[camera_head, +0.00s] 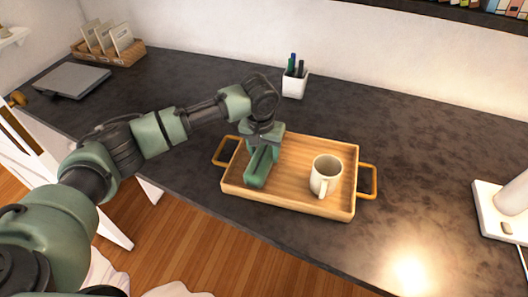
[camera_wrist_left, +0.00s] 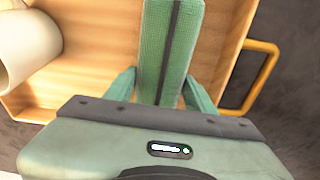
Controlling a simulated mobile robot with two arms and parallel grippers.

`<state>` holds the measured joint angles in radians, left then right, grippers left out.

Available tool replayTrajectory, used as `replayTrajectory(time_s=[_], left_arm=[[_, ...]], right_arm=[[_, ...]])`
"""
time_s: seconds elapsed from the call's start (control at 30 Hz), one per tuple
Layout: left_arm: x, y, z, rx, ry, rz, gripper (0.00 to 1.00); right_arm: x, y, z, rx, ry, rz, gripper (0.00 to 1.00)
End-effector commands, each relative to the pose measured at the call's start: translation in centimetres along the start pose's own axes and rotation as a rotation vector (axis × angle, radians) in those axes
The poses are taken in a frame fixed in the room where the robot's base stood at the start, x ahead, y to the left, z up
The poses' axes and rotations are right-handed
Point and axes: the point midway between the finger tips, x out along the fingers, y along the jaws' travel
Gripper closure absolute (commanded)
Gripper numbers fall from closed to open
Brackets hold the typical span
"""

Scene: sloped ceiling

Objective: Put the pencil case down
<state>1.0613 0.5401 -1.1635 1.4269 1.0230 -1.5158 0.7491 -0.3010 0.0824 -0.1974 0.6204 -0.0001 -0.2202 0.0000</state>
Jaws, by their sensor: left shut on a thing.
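The green pencil case (camera_head: 260,168) with a dark zip line is held by my left gripper (camera_head: 265,147), over the left part of the wooden tray (camera_head: 300,205). In the left wrist view the pencil case (camera_wrist_left: 153,45) lies between the two green fingers (camera_wrist_left: 160,88), which are shut on it. Its lower end is close to the tray floor; I cannot tell whether it touches. A cream mug (camera_head: 326,172) stands in the right part of the tray, apart from the case; it also shows in the left wrist view (camera_wrist_left: 28,45). My right gripper is not in view.
The tray has orange handles at both ends. A white pen cup (camera_head: 295,83) stands behind it. A closed grey laptop (camera_head: 73,79) and a basket (camera_head: 108,54) are at the far left. A white lamp base (camera_head: 497,210) is at the right. The dark desktop around the tray is clear.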

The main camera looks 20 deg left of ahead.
Motion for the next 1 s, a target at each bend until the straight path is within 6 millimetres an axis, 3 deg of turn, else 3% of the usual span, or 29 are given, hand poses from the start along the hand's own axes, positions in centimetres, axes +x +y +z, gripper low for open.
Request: replayTrajectory(time_s=[0.4, 0.43, 0.5, 0.87, 1.0], left_arm=[[0.6, 0.0, 0.1, 0.0, 0.002, 0.0, 0.93], [0.7, 0.0, 0.1, 0.0, 0.002, 0.0, 0.43], [0.7, 0.0, 0.1, 0.0, 0.002, 0.0, 0.24], [0.5, 0.0, 0.0, 0.0, 0.002, -0.001, 0.24], [-1.1, 0.1, 0.0, 0.0, 0.003, 0.002, 0.24]], right_arm=[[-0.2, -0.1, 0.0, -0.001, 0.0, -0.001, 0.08], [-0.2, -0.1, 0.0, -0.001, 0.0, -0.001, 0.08], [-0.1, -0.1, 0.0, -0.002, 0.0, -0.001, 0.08], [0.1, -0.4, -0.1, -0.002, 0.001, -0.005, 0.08], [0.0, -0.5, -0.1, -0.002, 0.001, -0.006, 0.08]])
